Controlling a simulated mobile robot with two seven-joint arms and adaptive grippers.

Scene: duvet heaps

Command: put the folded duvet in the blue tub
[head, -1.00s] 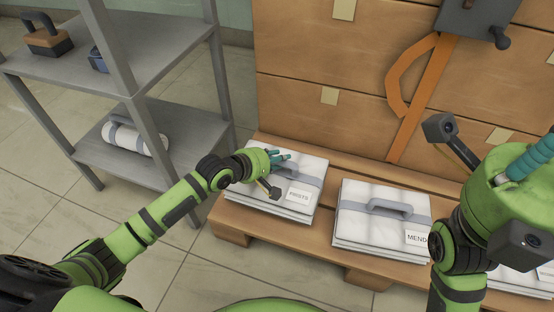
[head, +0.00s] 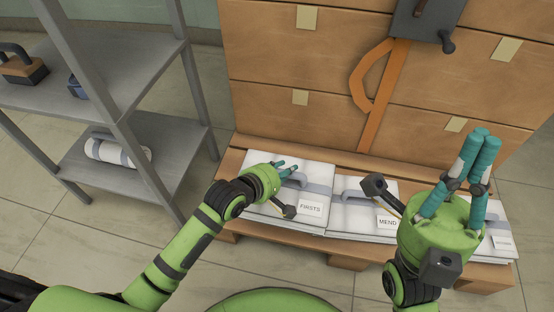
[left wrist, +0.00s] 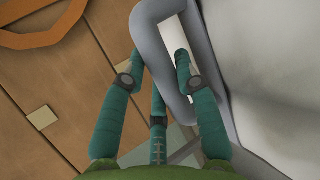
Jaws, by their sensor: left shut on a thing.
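The folded duvet (head: 313,179) is a white, flat, layered bundle with a grey strap, a grey handle and a label reading "FIRSTS". My left gripper (head: 287,167) is at its handle, with teal fingers around it. In the left wrist view the grey handle (left wrist: 163,55) passes between the fingers, and the duvet's pale side (left wrist: 275,85) fills the right. In the head view the duvet overlaps the left edge of the "MEND" bundle; its height above the pallet is unclear. My right gripper (head: 481,150) is raised at the right, fingers upward, holding nothing visible. No blue tub is recognisable.
The "MEND" bundle (head: 357,217) and another labelled bundle (head: 496,222) lie on the wooden pallet (head: 345,258). A wooden drawer front (head: 270,55) stands behind. A grey shelf unit (head: 140,70) at left holds a rolled white bundle (head: 108,150) and a small blue object (head: 77,88).

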